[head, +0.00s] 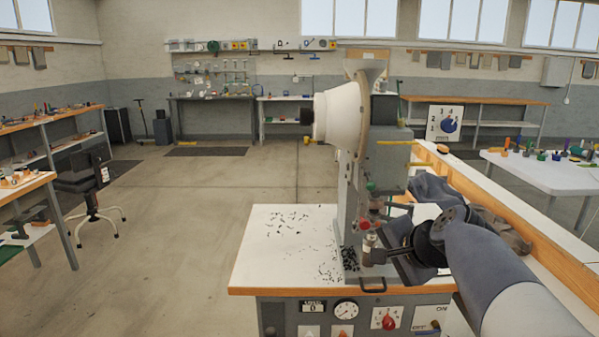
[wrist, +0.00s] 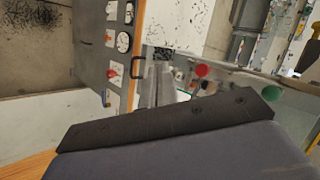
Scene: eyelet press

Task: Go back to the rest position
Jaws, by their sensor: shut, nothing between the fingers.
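The eyelet press (head: 350,170) stands on a white-topped bench (head: 290,250), with a big white drum on its upper part. My arm reaches in from the lower right in the head view. My gripper (head: 374,256) is low at the front of the press, close to its base, shut and empty. I cannot tell from this view whether it touches the press. In the wrist view a dark bar and a grey surface fill the lower part, and the fingertips are hard to make out.
The bench front carries a gauge (head: 345,311), a red knob (head: 389,319) and a black handle (head: 372,285). Small dark bits lie scattered on the bench top. Grey cloth (head: 440,190) lies right of the press beside a wood-edged ledge (head: 530,250). The floor to the left is open.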

